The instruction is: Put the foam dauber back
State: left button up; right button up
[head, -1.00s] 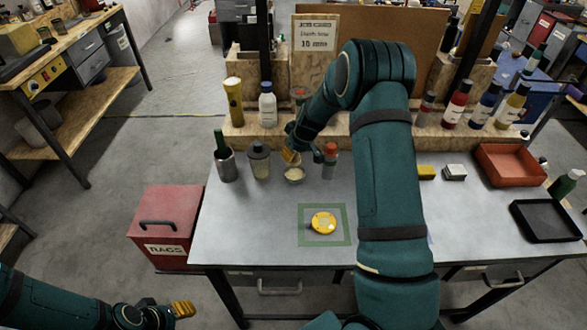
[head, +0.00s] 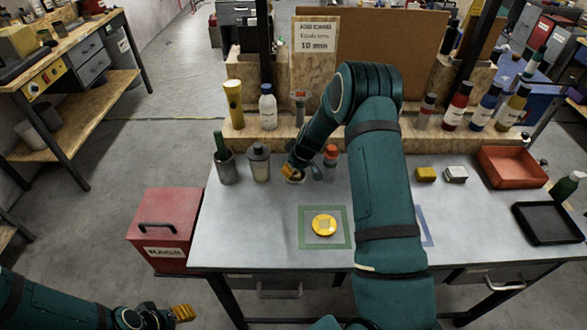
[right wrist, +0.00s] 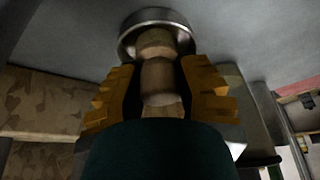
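The foam dauber (right wrist: 158,75) shows in the right wrist view as a light wooden handle with rounded bulges. Its far end is at a round metal dish (right wrist: 128,32), and its foam is hidden. My right gripper (right wrist: 160,88) has its orange fingers on either side of the handle, with narrow gaps visible between fingers and wood. In the head view my right gripper (head: 292,172) is low at the dish (head: 297,180), which it mostly covers. My left gripper (head: 183,312) is at the lower left, off the table; its finger opening is unclear.
A yellow round piece (head: 324,225) lies inside a green square outline (head: 308,242). A cup with a green handle (head: 226,166), a lidded jar (head: 259,163) and a red-capped bottle (head: 330,157) stand close to the right gripper. The front left tabletop is clear.

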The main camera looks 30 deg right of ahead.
jog(key=shift+o, duration=0.9)
jog(key=shift+r, duration=0.1)
jog(key=shift+r+p, duration=0.3)
jog(key=v, duration=1.1)
jog(key=shift+s+r, duration=0.2)
jog(key=shift+s, duration=0.05)
